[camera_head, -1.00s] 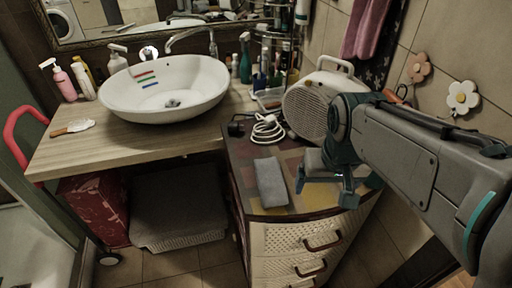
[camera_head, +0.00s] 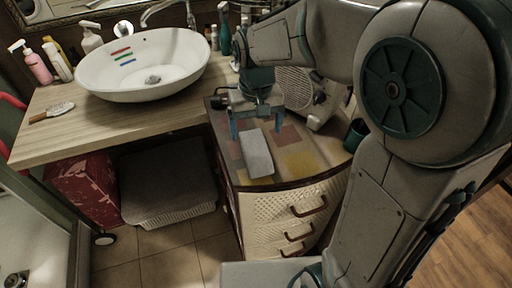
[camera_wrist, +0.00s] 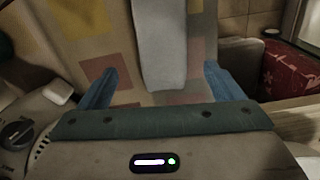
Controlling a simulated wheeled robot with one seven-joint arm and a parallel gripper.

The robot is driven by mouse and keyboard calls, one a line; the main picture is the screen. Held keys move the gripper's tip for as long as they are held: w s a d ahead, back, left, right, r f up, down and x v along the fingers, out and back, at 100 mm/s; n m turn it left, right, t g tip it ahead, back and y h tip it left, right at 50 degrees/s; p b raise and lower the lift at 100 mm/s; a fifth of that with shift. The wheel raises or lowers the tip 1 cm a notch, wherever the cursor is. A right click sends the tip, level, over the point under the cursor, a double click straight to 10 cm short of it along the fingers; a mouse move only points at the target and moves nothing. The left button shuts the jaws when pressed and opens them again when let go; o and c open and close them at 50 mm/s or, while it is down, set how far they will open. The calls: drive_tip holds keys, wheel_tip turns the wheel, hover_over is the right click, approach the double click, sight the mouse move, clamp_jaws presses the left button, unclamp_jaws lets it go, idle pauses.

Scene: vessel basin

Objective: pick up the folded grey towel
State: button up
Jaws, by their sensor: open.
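The folded grey towel (camera_head: 257,152) lies flat on top of the small drawer cabinet (camera_head: 226,150), a long narrow strip pointing toward the cabinet's front edge. In the wrist view the towel (camera_wrist: 160,45) runs down from the top edge, between my two blue fingers. My gripper (camera_head: 257,132) is open above the towel's far end, with one finger on each side of it. In the wrist view my gripper (camera_wrist: 162,82) shows a gap on both sides of the towel.
A white fan heater (camera_head: 300,92) stands close behind and right of my gripper. A dark green cup (camera_head: 355,134) is at the cabinet's right edge. Left is a wooden counter (camera_head: 110,120) with a basin (camera_head: 145,65) and a hairbrush (camera_head: 52,112). The cabinet's front top is clear.

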sight(255, 144)
drive_tip(key=f, duration=0.6)
drive_tip(key=shift+s+a+f+p, duration=0.1)
drive_tip(key=shift+s+f+p, duration=0.1)
drive_tip(key=shift+s+p, duration=0.15)
drive_tip(key=shift+c, duration=0.4)
drive_tip(key=c, duration=1)
